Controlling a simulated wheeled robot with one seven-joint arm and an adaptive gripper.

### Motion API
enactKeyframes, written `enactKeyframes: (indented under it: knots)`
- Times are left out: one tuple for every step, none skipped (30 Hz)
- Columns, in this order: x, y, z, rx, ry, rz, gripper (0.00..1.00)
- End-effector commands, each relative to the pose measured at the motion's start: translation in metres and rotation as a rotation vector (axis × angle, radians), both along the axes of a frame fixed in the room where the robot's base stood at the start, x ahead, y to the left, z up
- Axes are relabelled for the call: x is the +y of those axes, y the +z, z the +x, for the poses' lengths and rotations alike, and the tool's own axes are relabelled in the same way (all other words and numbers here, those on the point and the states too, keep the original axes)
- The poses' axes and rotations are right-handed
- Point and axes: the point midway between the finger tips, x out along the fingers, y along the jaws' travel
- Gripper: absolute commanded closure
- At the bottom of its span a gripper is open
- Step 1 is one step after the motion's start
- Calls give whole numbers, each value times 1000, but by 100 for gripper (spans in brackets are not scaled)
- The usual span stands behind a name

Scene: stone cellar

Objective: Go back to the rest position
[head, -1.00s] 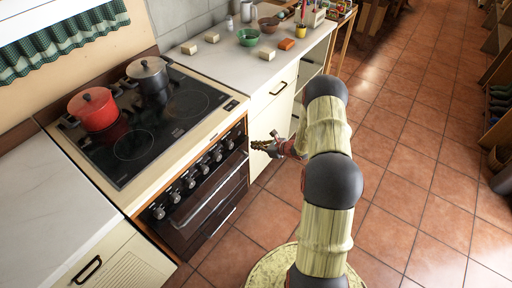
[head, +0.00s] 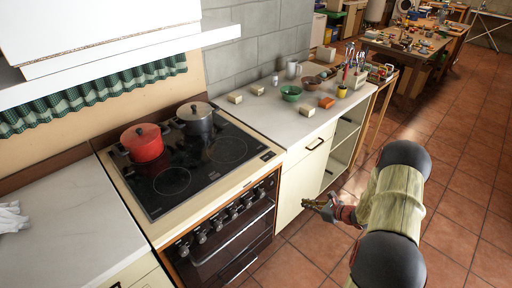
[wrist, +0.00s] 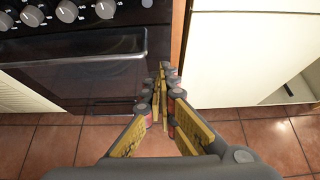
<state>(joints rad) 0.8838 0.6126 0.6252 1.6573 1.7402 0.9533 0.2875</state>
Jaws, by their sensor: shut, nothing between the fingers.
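My gripper (head: 318,204) is in front of the white cabinet just right of the oven, below counter height, over the tiled floor. In the wrist view my gripper (wrist: 162,72) has its yellow fingers drawn together at the tips, with nothing between them. The oven front (wrist: 85,65) is ahead on the left there, and the white cabinet (wrist: 238,60) is ahead on the right. My arm reaches in from the lower right of the head view.
A red pot (head: 142,143) and a dark grey pot (head: 196,120) stand on the black hob (head: 190,165). Bowls, small blocks and a utensil holder stand on the counter (head: 262,112). A cluttered table (head: 400,50) is at the back. Tiled floor (head: 455,235) is free on the right.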

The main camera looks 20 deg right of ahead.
Motion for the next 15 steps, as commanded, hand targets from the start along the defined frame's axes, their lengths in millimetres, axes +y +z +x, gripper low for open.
enactKeyframes:
  knots:
    - [0, 0, 0, 0, 0, 0, 100]
    - [0, 0, 0, 0, 0, 0, 100]
    - [0, 0, 0, -1, 2, -2, 100]
    - [0, 0, 0, -3, 5, -7, 100]
    - [1, -1, 0, -4, 13, -17, 100]
    - [5, -3, -3, -2, 41, -30, 100]
    - [9, -5, -6, 2, 66, -37, 100]
    - [17, -7, -12, 8, 96, -44, 100]
    - [28, -12, -20, 20, 140, -50, 100]
    - [37, -14, -28, 28, 179, -54, 100]
    - [47, -17, -36, 36, 222, -61, 100]
    - [59, -16, -47, 44, 284, -73, 100]
    - [67, -13, -55, 47, 332, -89, 100]
    - [74, -8, -62, 48, 380, -105, 100]
    - [83, 1, -71, 47, 448, -132, 100]
